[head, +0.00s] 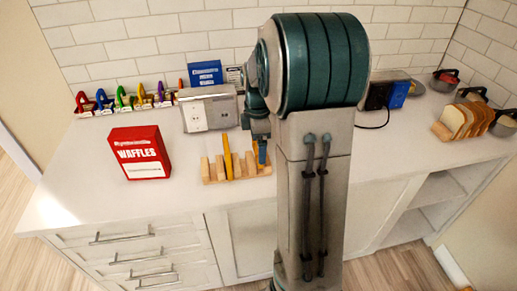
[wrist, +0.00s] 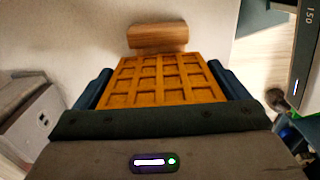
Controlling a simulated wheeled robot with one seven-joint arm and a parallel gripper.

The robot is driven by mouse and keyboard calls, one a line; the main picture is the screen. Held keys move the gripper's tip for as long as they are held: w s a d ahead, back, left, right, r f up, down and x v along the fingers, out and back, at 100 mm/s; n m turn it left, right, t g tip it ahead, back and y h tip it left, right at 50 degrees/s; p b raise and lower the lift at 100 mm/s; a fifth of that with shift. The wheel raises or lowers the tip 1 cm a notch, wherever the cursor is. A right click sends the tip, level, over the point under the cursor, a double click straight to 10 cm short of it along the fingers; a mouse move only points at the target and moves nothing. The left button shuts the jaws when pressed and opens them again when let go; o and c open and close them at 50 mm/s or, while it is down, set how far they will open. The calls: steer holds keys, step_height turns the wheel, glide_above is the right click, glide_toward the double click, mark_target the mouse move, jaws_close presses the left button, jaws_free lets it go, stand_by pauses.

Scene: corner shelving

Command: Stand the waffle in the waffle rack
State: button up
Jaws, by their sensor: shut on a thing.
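My gripper (head: 262,152) is low over the right end of the wooden waffle rack (head: 210,171) in the head view. In the wrist view my gripper (wrist: 163,85) has a blue finger at each side edge of a golden waffle (wrist: 158,82) and is shut on it. The waffle's gridded face shows there, and a wooden block (wrist: 158,37) lies just beyond its far edge. In the head view a thin yellow-orange upright piece (head: 228,158) stands among the rack's blocks, left of my gripper. My arm and finger hide much of the held waffle there; whether it touches the rack I cannot tell.
A red waffle box (head: 140,153) stands left of the rack. A grey appliance (head: 208,110) is behind it, with a blue box (head: 205,73) at the back. Colourful items line the back left. A bread rack (head: 464,121) and bowls are at the right. The front-left counter is clear.

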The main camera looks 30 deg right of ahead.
steer(key=shift+f, duration=1.6)
steer(key=shift+f, duration=0.15)
steer(key=o, duration=0.6)
